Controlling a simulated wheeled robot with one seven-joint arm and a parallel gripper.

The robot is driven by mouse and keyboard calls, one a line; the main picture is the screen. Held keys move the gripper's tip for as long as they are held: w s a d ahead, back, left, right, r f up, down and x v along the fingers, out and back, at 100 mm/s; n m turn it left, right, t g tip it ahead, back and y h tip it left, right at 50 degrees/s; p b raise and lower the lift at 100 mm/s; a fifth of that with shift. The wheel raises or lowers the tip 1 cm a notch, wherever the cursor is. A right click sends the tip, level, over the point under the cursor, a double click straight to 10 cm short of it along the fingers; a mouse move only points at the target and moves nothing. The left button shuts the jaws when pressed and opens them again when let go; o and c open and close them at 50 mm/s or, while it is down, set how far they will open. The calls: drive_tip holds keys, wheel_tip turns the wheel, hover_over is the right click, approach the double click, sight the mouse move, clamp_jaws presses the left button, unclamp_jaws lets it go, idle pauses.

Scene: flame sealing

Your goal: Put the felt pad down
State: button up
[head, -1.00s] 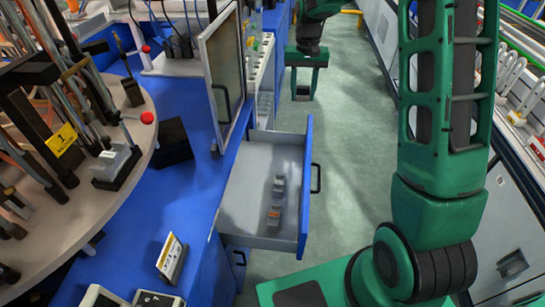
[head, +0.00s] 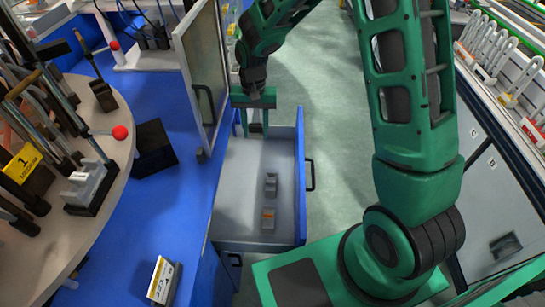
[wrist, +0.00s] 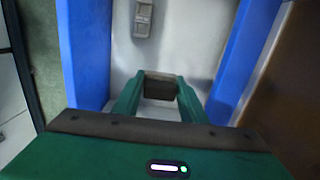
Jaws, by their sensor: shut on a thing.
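My gripper (head: 255,133) points down over the far end of the open drawer (head: 235,195). In the wrist view my gripper (wrist: 160,90) has its two green fingers shut on a small dark grey-brown felt pad (wrist: 160,91). The pad sits between the fingertips, above the pale drawer floor. I cannot tell whether it touches that floor.
Two small grey blocks lie in the drawer, one plain (head: 271,183) and one with an orange mark (head: 268,218). Blue drawer walls flank my gripper. A framed panel (head: 200,70) stands on the blue bench left of it. The drawer's near left floor is clear.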

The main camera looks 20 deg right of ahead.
drive_tip(key=s+a+f, duration=0.3)
drive_tip(key=s, duration=0.1)
hover_over(273, 157)
wheel_tip(273, 157, down, 7)
drive_tip(key=shift+r, duration=0.1)
drive_tip(key=shift+f, duration=2.1)
drive_tip(key=shift+f, duration=0.1)
drive_tip(key=shift+f, duration=0.3)
drive_tip(key=shift+f, duration=0.2)
